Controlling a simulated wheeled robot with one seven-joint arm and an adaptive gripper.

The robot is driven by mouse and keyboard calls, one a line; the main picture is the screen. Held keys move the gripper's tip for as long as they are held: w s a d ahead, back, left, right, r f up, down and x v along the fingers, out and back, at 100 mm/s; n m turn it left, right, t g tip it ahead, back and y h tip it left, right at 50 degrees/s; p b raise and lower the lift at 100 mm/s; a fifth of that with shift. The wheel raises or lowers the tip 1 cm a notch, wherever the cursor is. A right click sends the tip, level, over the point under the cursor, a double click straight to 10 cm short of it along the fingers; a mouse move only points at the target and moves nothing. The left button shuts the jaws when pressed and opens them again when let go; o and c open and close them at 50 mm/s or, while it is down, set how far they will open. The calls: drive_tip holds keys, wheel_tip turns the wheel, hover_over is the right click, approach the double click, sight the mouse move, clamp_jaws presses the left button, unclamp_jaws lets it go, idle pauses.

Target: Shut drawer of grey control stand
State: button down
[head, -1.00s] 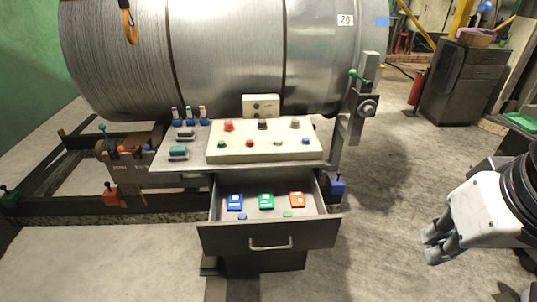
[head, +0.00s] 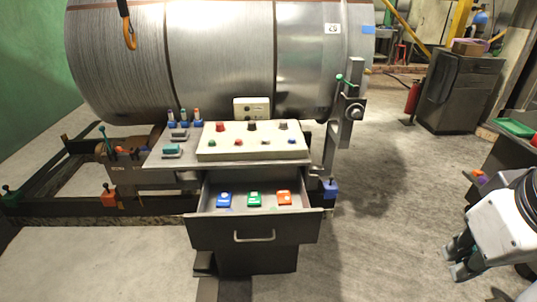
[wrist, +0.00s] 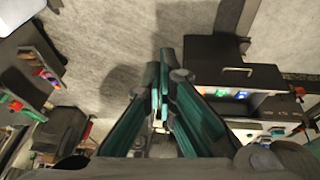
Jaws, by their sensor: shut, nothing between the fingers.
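The grey control stand (head: 170,160) stands in front of a large cable drum in the head view. Its drawer (head: 252,234) is pulled out toward me, with a pale bar handle (head: 254,237) on its dark front. Blue, green and orange items lie inside the drawer. The drawer front also shows upper right in the wrist view (wrist: 235,76). My gripper (head: 456,262) is at the lower right of the head view, well to the right of the drawer and touching nothing. In the wrist view its fingers (wrist: 160,95) are closed together and empty.
A cream button panel (head: 252,142) sits on the stand's top. A dark side table (head: 505,165) with a green tray (head: 516,128) is at the right edge. A dark cabinet (head: 458,95) and red extinguisher (head: 412,98) stand behind. The floor between gripper and drawer is clear.

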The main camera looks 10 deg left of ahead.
drive_tip(key=w+a+f+n+h+b, duration=0.1)
drive_tip(key=w+a+f+n+b, duration=0.2)
drive_tip(key=w+a+f+n, duration=0.5)
drive_tip(key=w+a+f+n+h+b, duration=0.1)
drive_tip(key=w+a+f+n+b, duration=0.25)
drive_tip(key=w+a+n, duration=0.75)
drive_tip(key=s+a+f+n+y+b, duration=0.1)
drive_tip(key=a+f+n+y+b, duration=0.1)
drive_tip(key=a+f+n, duration=0.85)
drive_tip(key=s+a+f+n+y+b, duration=0.1)
drive_tip(key=a+f+n+y, duration=0.1)
drive_tip(key=a+f+n, duration=0.85)
drive_tip(key=m+b, duration=0.2)
drive_tip(key=m, duration=0.1)
approach(218, 241)
drive_tip(key=s+d+f, duration=0.1)
drive_tip(key=s+f, duration=0.3)
drive_tip(key=shift+w+a+f, duration=0.1)
drive_tip(key=shift+w+f, duration=0.05)
drive_tip(key=shift+w, duration=0.55)
drive_tip(key=shift+w+a+f, duration=0.15)
drive_tip(key=shift+w, duration=0.55)
drive_tip(key=shift+w+a+f, duration=0.1)
drive_tip(key=shift+w+f, duration=0.05)
drive_tip(key=shift+w, duration=0.55)
drive_tip(key=shift+w, duration=0.15)
